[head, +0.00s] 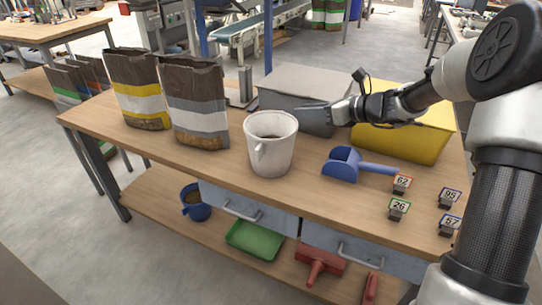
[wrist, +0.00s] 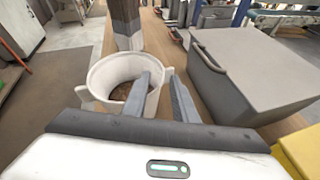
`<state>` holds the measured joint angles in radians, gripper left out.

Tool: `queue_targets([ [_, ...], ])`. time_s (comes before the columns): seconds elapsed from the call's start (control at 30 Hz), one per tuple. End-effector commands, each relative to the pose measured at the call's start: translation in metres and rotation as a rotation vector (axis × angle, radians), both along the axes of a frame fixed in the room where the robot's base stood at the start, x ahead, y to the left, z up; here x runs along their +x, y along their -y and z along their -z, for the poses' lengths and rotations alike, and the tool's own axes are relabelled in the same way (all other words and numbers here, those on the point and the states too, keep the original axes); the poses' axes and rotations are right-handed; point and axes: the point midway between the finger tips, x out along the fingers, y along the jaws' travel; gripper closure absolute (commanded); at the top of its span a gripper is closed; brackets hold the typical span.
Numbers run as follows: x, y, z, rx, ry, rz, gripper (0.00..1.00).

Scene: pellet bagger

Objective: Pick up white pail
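The white pail (head: 270,155) stands upright on the wooden workbench, with its handle on the near side and dark brown contents inside. It also shows in the wrist view (wrist: 98,80), left of centre. My gripper (head: 306,111) reaches in from the right, close to the pail's right rim. In the wrist view my gripper (wrist: 159,78) is open, with a gap between its fingers. The left finger overlaps the pail's opening and the right finger lies outside the rim. I cannot tell whether either finger touches the pail.
Two open bags (head: 197,105) stand left of the pail. A blue scoop (head: 345,165) lies to its right. A grey lidded bin (head: 305,82) and a yellow bin (head: 412,135) stand behind. Numbered tags (head: 399,207) sit at the front right.

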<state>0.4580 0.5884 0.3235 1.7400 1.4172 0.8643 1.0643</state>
Motion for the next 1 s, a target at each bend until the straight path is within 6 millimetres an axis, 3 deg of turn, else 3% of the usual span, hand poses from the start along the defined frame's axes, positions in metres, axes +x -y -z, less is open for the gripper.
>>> queue_targets([
  [0.33, 0.014, -0.019, 0.013, 0.001, 0.000, -0.001, 0.74],
  [0.53, 0.026, -0.036, 0.035, 0.001, -0.001, -0.003, 0.74],
  [0.67, 0.036, -0.049, 0.037, 0.000, 0.001, -0.003, 0.74],
  [0.9, 0.038, -0.050, 0.037, -0.001, 0.001, 0.000, 0.74],
  [1.0, 0.037, -0.050, 0.037, -0.001, 0.001, 0.000, 0.91],
])
